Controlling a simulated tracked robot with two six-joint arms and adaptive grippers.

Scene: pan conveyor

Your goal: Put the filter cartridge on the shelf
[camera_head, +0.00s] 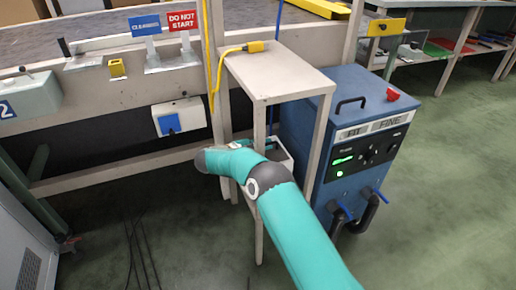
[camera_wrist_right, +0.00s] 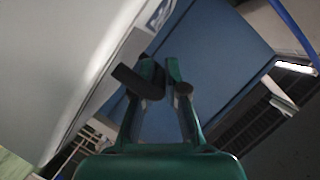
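My right arm reaches in between the legs of the beige stand, whose flat top forms a shelf (camera_head: 280,75). My right gripper (camera_head: 268,146) is low beside the blue machine and partly hidden by the stand. In the right wrist view its fingers (camera_wrist_right: 162,70) are close together with a narrow gap. A dark cylinder-like piece (camera_wrist_right: 134,82) lies across the left finger; I cannot tell whether it is gripped. A pale grey box-like part (camera_head: 283,157) by the machine's side may be the filter cartridge, but I cannot make it out surely. My left gripper is not in view.
The blue machine (camera_head: 350,90) stands right of the stand, with a black top handle, red button and hoses in front. A yellow plug and cable (camera_head: 254,47) lie over the shelf's back left corner. The rest of the shelf top is bare.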

